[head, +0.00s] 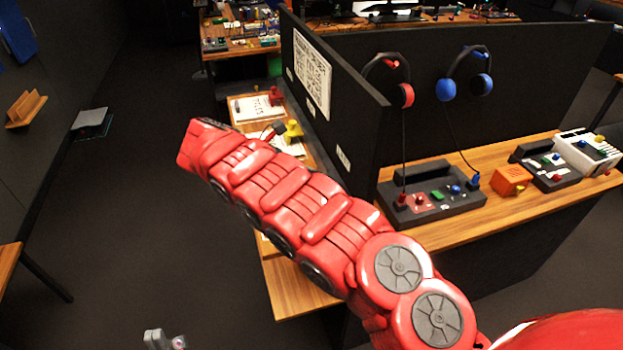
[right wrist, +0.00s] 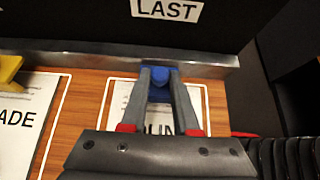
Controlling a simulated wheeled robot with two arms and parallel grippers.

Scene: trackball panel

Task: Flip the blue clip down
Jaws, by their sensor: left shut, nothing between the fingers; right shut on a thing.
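In the right wrist view, the blue clip (right wrist: 161,80) stands at the metal rail, at the top edge of a white sheet (right wrist: 128,97) whose print is partly covered. My right gripper (right wrist: 160,90) is shut on the blue clip, its two grey fingers meeting around it. In the head view my red right arm crosses the middle and hides the clip and the right gripper. My left gripper (head: 165,341) shows only in part at the bottom edge; it is shut and empty, far from the clip.
A yellow clip (right wrist: 9,69) is left of the blue one, with its own sheet (right wrist: 22,110). A red clip (head: 275,96) is farther back on the desk. A black partition (head: 345,110) borders the desk. Headphones and a button panel (head: 432,207) are on its other side.

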